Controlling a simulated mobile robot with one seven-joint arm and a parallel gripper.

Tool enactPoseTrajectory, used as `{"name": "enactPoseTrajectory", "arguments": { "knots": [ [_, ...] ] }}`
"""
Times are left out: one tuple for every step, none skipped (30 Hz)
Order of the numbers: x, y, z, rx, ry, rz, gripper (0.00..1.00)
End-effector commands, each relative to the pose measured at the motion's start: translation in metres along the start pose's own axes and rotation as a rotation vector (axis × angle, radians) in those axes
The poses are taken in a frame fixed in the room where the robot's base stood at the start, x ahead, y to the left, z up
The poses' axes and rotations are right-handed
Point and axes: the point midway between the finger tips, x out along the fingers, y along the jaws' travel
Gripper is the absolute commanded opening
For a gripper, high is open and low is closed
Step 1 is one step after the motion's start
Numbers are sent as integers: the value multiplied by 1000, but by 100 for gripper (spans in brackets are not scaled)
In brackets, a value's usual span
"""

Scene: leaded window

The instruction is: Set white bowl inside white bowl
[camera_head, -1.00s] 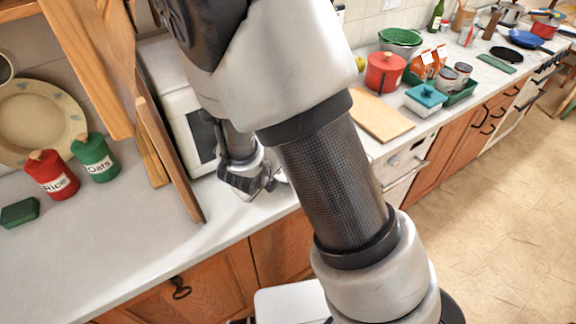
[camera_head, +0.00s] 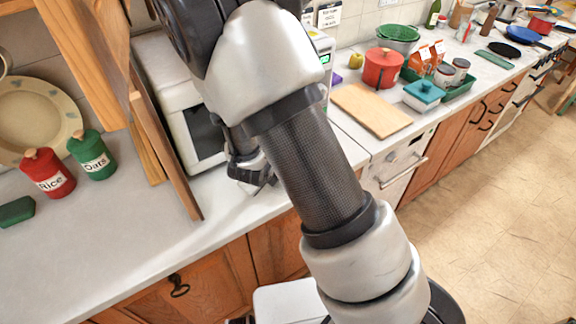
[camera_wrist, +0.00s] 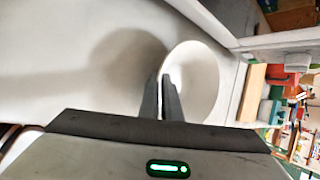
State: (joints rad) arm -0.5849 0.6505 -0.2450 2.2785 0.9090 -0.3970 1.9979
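In the wrist view a white bowl (camera_wrist: 198,82) shows its open inside, just right of the fingers. My gripper (camera_wrist: 162,80) has its two fingers close together at the bowl's left rim, one finger outside and one over the inside, so it looks shut on the rim. A rounded shadow lies on the pale surface left of the bowl. In the head view my gripper (camera_head: 254,178) is low over the counter by the microwave, partly behind my own arm, and the bowl is hidden. I cannot make out a second white bowl.
A white microwave (camera_head: 185,115) and upright wooden boards (camera_head: 160,130) stand close left of the gripper. Right of my arm are a wooden cutting board (camera_head: 372,110), a red pot (camera_head: 382,68) and a teal-lidded box (camera_head: 424,93). The counter front (camera_head: 130,250) is clear.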

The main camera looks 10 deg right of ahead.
Motion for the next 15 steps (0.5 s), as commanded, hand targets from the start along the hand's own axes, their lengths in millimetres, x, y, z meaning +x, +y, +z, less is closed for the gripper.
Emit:
{"name": "enactPoseTrajectory", "arguments": {
  "knots": [
    [0, 1, 0, -1, 0, 2, 0],
    [0, 1, 0, -1, 0, 2, 0],
    [0, 0, 0, -1, -1, 0, 0],
    [0, 0, 0, -1, -1, 1, 0],
    [0, 0, 0, -1, -1, 1, 0],
    [0, 0, 0, -1, -1, 1, 0],
    [0, 0, 0, -1, -1, 1, 0],
    [0, 0, 0, -1, -1, 1, 0],
    [-1, 0, 1, -1, -1, 1, 0],
    [-3, -1, 2, 0, -1, 1, 0],
    [-5, -2, 3, 1, -2, 0, 0],
    [-8, -5, 4, 1, -2, -1, 0],
    [-12, -7, 6, 0, -3, -1, 0],
    [-16, -10, 8, 1, -4, -1, 0],
    [-22, -14, 11, 2, -5, 0, 0]
  ]
}}
